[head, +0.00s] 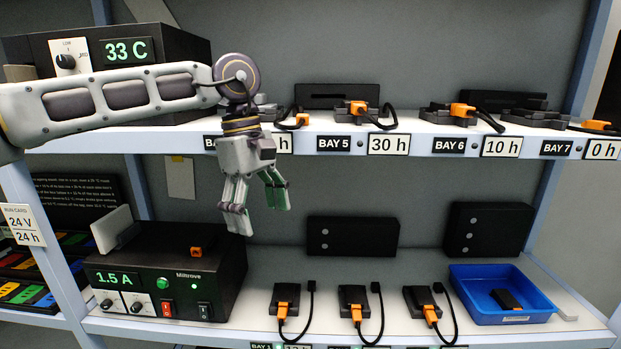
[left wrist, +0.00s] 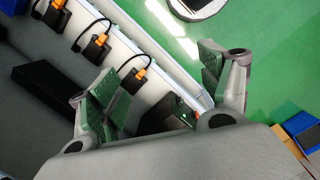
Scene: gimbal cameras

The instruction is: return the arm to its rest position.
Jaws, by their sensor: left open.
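My left arm (head: 110,98) reaches in from the left across the front of the upper shelf in the head view. My left gripper (head: 256,212) hangs down below the upper shelf's edge, in front of the gap between the two shelves. Its green-padded fingers are apart with nothing between them. The left wrist view also shows the open gripper (left wrist: 160,88), with its two fingers spread wide. My right gripper does not show in either view.
A black power unit (head: 165,270) reading 1.5 A stands on the lower shelf (head: 240,330), below left of the gripper. Several black modules with orange plugs line both shelves. A blue tray (head: 545,300) holds a black piece at right. A 33 C unit (head: 185,55) stands behind my arm.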

